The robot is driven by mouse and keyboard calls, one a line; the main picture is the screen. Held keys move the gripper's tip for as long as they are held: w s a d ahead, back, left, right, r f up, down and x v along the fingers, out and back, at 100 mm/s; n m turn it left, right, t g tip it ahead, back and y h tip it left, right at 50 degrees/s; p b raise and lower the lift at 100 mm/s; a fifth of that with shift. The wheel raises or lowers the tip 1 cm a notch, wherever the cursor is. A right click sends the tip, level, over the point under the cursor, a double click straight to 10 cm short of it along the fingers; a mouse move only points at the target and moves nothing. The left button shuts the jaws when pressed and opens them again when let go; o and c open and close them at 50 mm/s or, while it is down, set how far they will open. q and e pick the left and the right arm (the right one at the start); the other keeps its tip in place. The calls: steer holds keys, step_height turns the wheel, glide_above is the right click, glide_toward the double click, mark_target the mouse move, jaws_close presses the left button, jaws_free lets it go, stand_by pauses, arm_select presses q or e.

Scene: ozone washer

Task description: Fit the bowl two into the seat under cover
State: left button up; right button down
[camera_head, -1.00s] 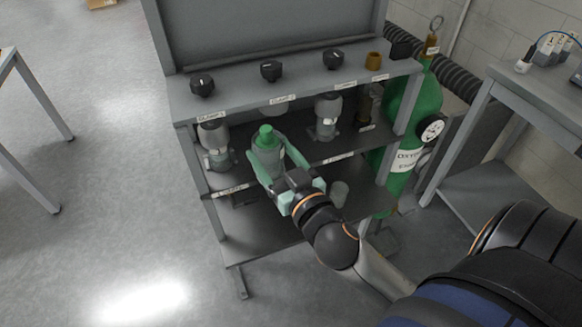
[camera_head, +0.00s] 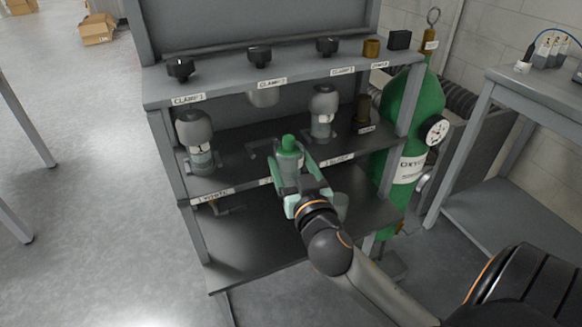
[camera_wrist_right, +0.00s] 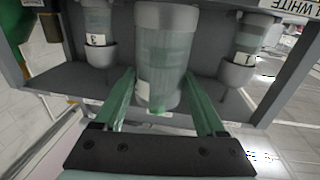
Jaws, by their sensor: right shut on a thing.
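In the right wrist view the bowl (camera_wrist_right: 160,80) stands between the two green fingers. The middle cover (camera_head: 263,97) is a grey cup under the top shelf, below the second clamp knob (camera_head: 259,56). The bowl is below and right of this cover, apart from it. A dark bracket (camera_head: 262,149) shows left of the bowl. The left gripper is out of view.
A grey-capped bowl unit stands on the left (camera_head: 196,140) and another on the right (camera_head: 323,115) of the middle place. A green oxygen cylinder (camera_head: 400,135) stands beside the rack's right side. The lower shelf (camera_head: 245,245) has bare room on its left.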

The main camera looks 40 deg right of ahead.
steer(key=shift+w+r, duration=0.1)
steer(key=shift+w+d, duration=0.1)
steer(key=shift+w, duration=0.1)
steer(key=shift+w+a+f+x, duration=0.1)
steer(key=shift+a+x, duration=0.1)
steer(key=shift+x, duration=1.25)
steer(key=shift+w+a+f+x, duration=0.1)
steer(key=shift+a+x, duration=0.05)
steer(key=shift+x, duration=1.3)
steer(key=shift+a+f+x, duration=0.1)
steer(key=shift+a+x, duration=0.1)
steer(key=shift+x, duration=2.7)
steer(key=shift+w+f+b, duration=0.1)
steer(key=shift+w+b, duration=0.2)
steer(key=shift+w, duration=0.75)
steer(key=shift+w+d, duration=0.1)
steer(key=shift+w, duration=0.15)
steer(key=shift+w+f, duration=0.1)
steer(key=shift+f, duration=0.05)
